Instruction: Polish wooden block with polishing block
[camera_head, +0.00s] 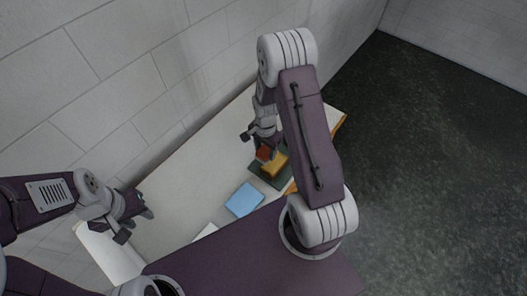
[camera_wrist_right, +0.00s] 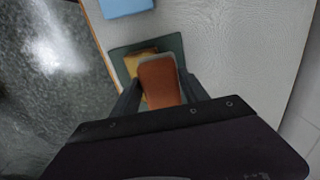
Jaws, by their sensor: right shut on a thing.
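The wooden block (camera_head: 274,166) is yellow-brown and lies on a dark green mat (camera_head: 257,171) on the table. It also shows in the right wrist view (camera_wrist_right: 133,62), partly covered by the polishing block. The reddish-brown polishing block (camera_wrist_right: 160,82) is between the fingers of my right gripper (camera_wrist_right: 158,100), which is shut on it. In the head view the polishing block (camera_head: 263,153) is at the wooden block's upper left; I cannot tell if they touch. My left gripper (camera_head: 134,222) is empty over the table's left part, its fingers apart.
A light blue flat item (camera_head: 244,200) lies on the table beside the green mat. A white item (camera_head: 205,231) is partly hidden by my body at the near edge. A block wall runs along the table's back. The table's middle (camera_head: 195,180) is clear.

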